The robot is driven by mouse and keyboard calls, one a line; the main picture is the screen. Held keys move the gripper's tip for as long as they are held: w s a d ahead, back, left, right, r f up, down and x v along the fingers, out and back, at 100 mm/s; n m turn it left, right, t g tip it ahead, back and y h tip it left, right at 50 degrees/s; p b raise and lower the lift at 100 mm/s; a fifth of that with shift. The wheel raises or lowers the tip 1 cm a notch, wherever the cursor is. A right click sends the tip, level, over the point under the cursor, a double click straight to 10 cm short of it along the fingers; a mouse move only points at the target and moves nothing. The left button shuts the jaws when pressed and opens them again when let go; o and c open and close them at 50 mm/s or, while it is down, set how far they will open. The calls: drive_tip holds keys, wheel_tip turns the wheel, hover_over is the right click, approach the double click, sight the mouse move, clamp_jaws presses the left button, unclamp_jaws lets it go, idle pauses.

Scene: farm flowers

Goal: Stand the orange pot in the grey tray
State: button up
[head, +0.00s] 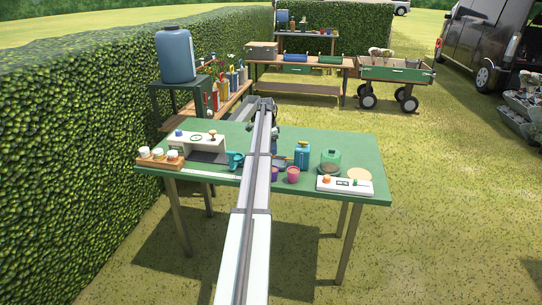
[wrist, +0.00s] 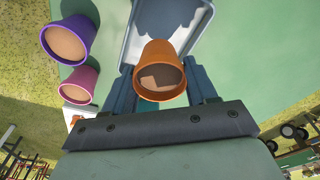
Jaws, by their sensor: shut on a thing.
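The orange pot (wrist: 160,58) is held between the two blue-grey fingers of my gripper (wrist: 162,78) in the wrist view. Its open top faces the camera and shows a brown inside with a lighter patch. The grey tray (wrist: 206,18) lies behind the pot in that view, and the pot covers part of it. I cannot tell whether the pot touches the tray floor or hangs above it. In the head view my arm hides the orange pot and the gripper fingers.
A purple pot (wrist: 66,42) and a pink pot (wrist: 78,86) stand left of the orange pot in the wrist view.

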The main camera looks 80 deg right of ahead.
drive_tip(key=shift+f, duration=2.1)
drive_tip(key=shift+f, duration=0.15)
drive_tip(key=o, duration=1.2)
drive_tip(key=shift+c, duration=0.2)
drive_tip(key=r, duration=0.8)
drive_tip(key=w+r, duration=0.1)
drive_tip(key=r, duration=0.3)
drive_tip(key=shift+w+a+r, duration=0.1)
drive_tip(key=shift+a, duration=0.3)
